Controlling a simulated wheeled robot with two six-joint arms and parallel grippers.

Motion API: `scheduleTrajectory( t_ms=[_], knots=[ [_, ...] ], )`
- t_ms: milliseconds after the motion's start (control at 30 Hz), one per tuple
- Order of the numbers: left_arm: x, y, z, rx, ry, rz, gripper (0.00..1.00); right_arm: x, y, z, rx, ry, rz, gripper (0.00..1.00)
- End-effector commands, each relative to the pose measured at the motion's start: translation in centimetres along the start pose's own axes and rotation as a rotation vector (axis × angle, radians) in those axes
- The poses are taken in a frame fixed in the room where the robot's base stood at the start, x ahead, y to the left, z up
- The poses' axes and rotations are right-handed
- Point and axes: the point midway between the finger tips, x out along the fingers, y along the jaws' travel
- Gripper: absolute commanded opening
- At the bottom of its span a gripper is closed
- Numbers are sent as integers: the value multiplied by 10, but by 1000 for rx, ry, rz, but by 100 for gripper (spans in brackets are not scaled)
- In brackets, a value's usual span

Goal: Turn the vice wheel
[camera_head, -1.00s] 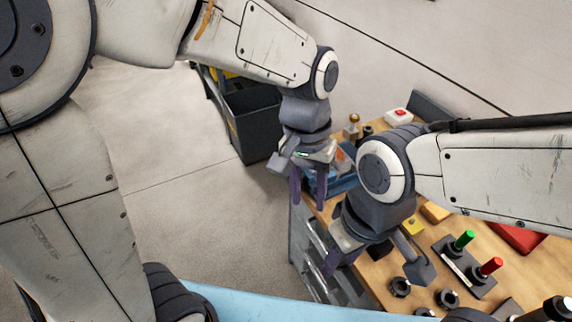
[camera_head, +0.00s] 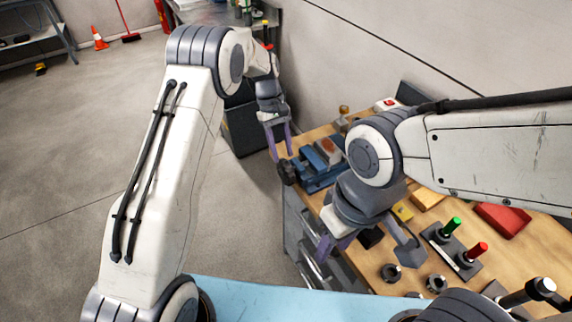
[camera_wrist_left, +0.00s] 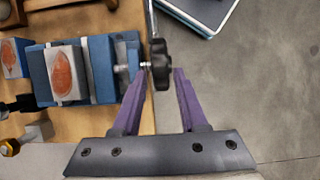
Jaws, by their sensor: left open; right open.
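The blue vice (camera_head: 316,178) sits at the left edge of the wooden workbench. Its black wheel (camera_head: 287,172) sticks out past the edge towards the floor. My left gripper (camera_head: 281,154) is open, its purple fingers pointing down just behind the wheel in the head view. In the left wrist view the wheel (camera_wrist_left: 160,62) appears edge-on between the two fingertips (camera_wrist_left: 160,78); I cannot tell whether they touch it. The vice (camera_wrist_left: 97,66) lies left of it there, with an orange-marked block. My right gripper (camera_head: 336,245) is open above the bench's front edge.
The workbench (camera_head: 480,290) carries a stand with green and red handles (camera_head: 458,243), a red box (camera_head: 502,218), yellow blocks and several dark rings. A dark bin (camera_head: 243,128) stands behind left. Open floor lies to the left.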

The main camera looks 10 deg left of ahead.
Motion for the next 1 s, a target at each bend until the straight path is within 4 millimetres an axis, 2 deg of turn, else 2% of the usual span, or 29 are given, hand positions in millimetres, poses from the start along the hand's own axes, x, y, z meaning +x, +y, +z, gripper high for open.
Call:
scheduleTrajectory(
  t_ms=[100, 300, 467, 700, 733, 800, 833, 1000],
  knots=[
    [21, -1, 2, 1, -3, -4, 42, -11, -1, -1, 1, 0, 0, 42],
    [48, 0, 1, 1, -1, -1, 42, -18, -1, -1, 1, 0, 0, 42],
    [57, 0, 0, 2, 1, 0, 42, -20, -1, -1, 1, 0, 0, 42],
    [58, -1, 0, 2, 2, 0, 42, -19, -1, -1, 1, 0, 0, 42],
    [58, -1, 0, 2, 2, 0, 35, -19, -1, -1, 1, 0, 0, 42],
    [58, -1, 0, 2, 2, 0, 8, -19, -1, -1, 1, 0, 0, 42],
    [58, -1, 0, 2, 2, 0, 0, -19, -1, -1, 1, 0, 0, 42],
    [58, 0, 0, 2, 4, 1, 0, -19, -1, -1, 1, 0, 0, 42]
  ],
)
